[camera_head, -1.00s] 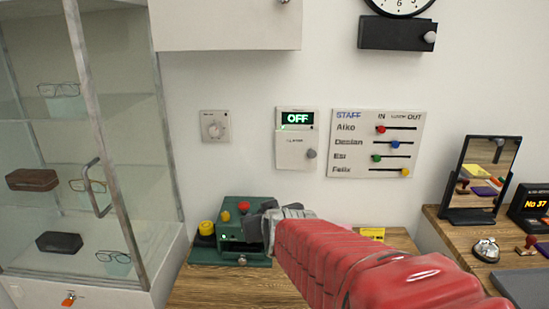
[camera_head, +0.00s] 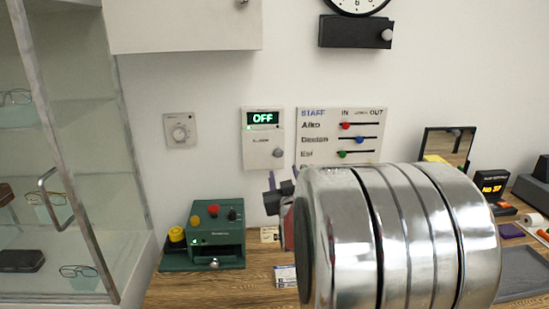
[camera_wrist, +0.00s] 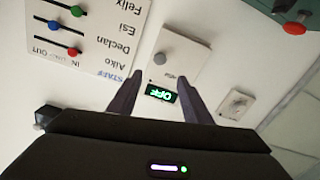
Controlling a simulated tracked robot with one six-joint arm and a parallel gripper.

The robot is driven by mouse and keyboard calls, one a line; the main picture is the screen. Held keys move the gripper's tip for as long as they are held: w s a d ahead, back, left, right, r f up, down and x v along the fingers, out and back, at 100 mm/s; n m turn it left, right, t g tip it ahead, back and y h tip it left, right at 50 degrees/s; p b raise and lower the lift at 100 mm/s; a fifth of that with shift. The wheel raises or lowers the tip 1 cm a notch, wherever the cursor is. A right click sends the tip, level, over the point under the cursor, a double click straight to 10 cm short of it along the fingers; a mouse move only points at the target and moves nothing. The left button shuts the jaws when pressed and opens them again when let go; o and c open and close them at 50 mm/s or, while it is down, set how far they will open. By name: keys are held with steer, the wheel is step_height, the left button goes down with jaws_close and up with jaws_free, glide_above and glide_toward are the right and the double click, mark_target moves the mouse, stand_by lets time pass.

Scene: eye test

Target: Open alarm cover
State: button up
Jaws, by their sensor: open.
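The alarm panel (camera_head: 249,119) is a white box on the wall with a green lit "OFF" display. Its lower white cover (camera_head: 256,155) lies flat and closed, with a round grey knob (camera_head: 278,152) at its right side. In the wrist view, which is turned upside down, the cover (camera_wrist: 187,47), knob (camera_wrist: 160,59) and display (camera_wrist: 161,93) show ahead of my gripper (camera_wrist: 160,72). Its two dark fingers are apart with nothing between them, and appear clear of the panel. In the head view my gripper is mostly hidden behind my silver arm link.
A staff board (camera_head: 310,150) with coloured sliders hangs right of the panel, and a dial (camera_head: 180,131) hangs left. A green device (camera_head: 205,256) stands on the wooden table below. A glass cabinet (camera_head: 75,150) is at left. A mirror (camera_head: 447,144) stands at right.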

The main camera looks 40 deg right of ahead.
mark_target(278, 154)
steer(key=shift+w, duration=0.15)
steer(key=shift+x, duration=6.8)
steer(key=shift+c, duration=0.3)
